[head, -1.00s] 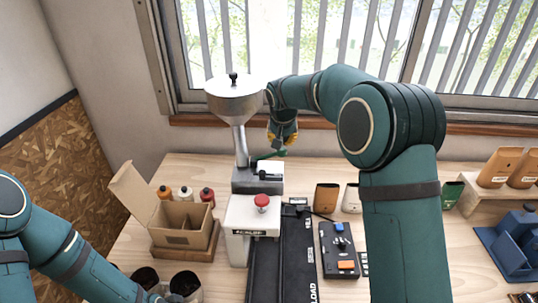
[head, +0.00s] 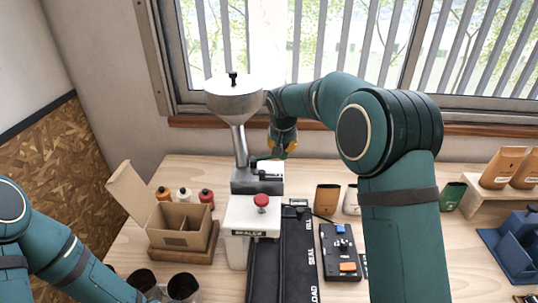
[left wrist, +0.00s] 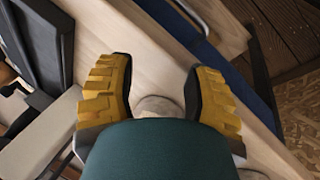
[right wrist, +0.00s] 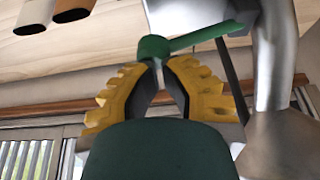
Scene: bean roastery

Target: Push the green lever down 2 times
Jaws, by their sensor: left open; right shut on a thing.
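The green lever (head: 262,158) sticks out from the base of the metal hopper machine (head: 238,140) at the back of the table. In the right wrist view the lever (right wrist: 205,36) runs to a round green knob at its end. My right gripper (head: 284,152) points down at the knob. In the right wrist view its yellow fingers (right wrist: 158,66) are closed together at the knob, whose contact area is partly hidden. My left gripper (left wrist: 160,85) is open, with nothing between its fingers; it is out of the head view.
A sealer with a red button (head: 261,200) stands in front of the hopper. An open cardboard box (head: 182,240) and several bottles are left of it. A black conveyor (head: 282,265) and a control box (head: 340,252) are to its right. Pouches (head: 327,200) stand nearby.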

